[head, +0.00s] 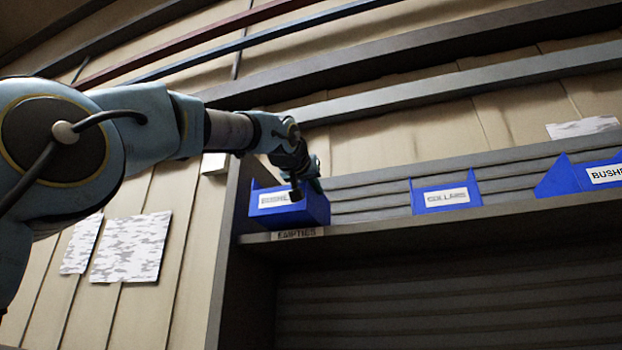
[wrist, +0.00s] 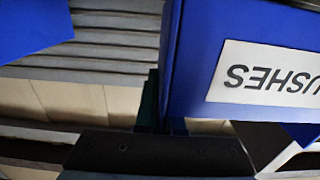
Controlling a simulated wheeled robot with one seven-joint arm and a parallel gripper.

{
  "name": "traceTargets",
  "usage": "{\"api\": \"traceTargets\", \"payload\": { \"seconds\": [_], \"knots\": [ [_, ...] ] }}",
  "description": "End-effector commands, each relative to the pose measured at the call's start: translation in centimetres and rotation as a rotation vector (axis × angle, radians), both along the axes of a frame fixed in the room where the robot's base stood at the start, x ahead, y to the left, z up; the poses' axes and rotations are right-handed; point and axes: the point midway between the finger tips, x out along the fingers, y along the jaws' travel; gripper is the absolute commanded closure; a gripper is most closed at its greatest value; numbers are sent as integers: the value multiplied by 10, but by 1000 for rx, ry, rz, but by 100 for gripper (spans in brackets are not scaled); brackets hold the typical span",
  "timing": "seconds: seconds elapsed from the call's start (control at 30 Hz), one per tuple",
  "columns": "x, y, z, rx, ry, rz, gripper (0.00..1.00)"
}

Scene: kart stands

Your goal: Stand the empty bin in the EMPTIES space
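The blue bin (head: 316,211) with a white label is at the left end of the shelf, directly above the EMPTIES tag (head: 297,234). It looks upright; I cannot tell whether its base rests on the shelf. Its inside is hidden.
Along the shelf (head: 500,213) to the right stand a blue bin (head: 445,207) with a COLLARS-like label and another blue bin (head: 562,181) labelled BUSHE. Bare shelf separates them. The shelf's upright post (head: 232,250) is close on the left.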

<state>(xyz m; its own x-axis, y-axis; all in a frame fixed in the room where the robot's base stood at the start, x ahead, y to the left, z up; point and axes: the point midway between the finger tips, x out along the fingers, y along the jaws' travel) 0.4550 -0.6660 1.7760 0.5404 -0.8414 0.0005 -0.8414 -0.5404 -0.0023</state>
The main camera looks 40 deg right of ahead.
Motion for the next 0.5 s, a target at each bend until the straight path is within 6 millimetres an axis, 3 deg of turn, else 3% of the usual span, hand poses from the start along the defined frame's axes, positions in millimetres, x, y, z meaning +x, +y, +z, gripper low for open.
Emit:
{"api": "traceTargets", "payload": {
  "seconds": [0.5],
  "knots": [
    [27,-42,1,1,1,-1,100]
  ]
}}
